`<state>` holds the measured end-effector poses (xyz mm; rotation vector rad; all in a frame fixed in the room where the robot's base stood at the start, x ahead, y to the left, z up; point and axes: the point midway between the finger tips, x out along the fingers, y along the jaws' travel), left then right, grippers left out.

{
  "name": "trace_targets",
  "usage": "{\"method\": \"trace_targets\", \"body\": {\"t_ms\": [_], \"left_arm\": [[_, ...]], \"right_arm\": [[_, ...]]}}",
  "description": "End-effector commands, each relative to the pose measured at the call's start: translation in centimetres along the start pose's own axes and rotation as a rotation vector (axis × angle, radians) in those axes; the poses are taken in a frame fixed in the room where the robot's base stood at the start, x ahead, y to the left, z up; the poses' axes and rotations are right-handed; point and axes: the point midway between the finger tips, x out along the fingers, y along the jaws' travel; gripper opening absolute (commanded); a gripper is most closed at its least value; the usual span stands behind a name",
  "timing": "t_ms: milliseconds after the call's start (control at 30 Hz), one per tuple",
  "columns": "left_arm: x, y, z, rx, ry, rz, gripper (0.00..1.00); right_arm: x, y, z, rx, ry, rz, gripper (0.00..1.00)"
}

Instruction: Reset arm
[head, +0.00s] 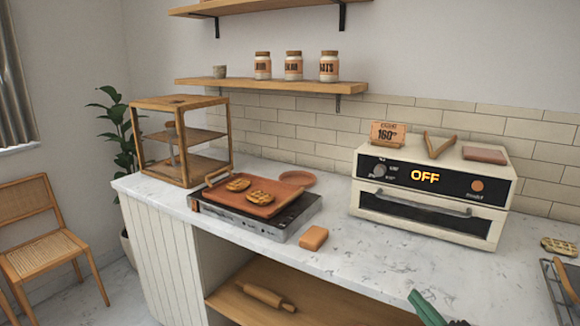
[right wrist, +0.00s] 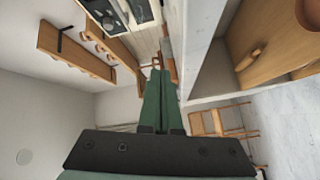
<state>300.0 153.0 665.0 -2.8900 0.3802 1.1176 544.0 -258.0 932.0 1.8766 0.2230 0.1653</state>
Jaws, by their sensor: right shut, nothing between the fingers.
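My right gripper (head: 422,298) shows at the bottom of the head view, with green fingers, near the front edge of the marble counter (head: 360,265). In the right wrist view its two green fingers (right wrist: 157,75) lie together, shut with nothing between them. It is apart from the objects on the counter. My left gripper is not in view.
A cream oven (head: 430,215) reading OFF stands at the right. A burner (head: 290,227) bears a terracotta tray (head: 287,197) with waffles. An orange block (head: 313,238) lies near the front edge. A wooden rack (head: 182,141) stands at the left. A rolling pin (head: 265,297) lies below.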

Motion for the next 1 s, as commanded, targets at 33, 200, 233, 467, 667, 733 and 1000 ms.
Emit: {"method": "trace_targets", "body": {"t_ms": [33,200,233,467,667,733,1000], "left_arm": [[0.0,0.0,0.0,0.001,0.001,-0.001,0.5],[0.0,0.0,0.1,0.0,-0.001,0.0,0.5],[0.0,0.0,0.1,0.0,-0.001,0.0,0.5],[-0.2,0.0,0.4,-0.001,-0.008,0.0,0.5],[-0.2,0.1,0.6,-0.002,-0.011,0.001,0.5],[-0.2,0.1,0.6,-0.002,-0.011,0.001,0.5],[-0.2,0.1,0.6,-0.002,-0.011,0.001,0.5]], "right_arm": [[-1.1,-2.5,0.7,0.047,-0.024,-0.055,0.0],[-5.1,-9.6,2.1,0.232,-0.117,-0.211,0.0],[-6.0,-11.0,2.4,0.269,-0.138,-0.241,0.0],[-15.3,-21.1,3.5,0.561,-0.35,-0.468,0.0],[-23.0,-26.8,3.6,0.749,-0.535,-0.6,0.0],[-25.7,-28.3,3.4,0.805,-0.602,-0.639,0.0],[-23.8,-29.9,-2.0,1.042,-0.616,-0.559,0.0]]}}
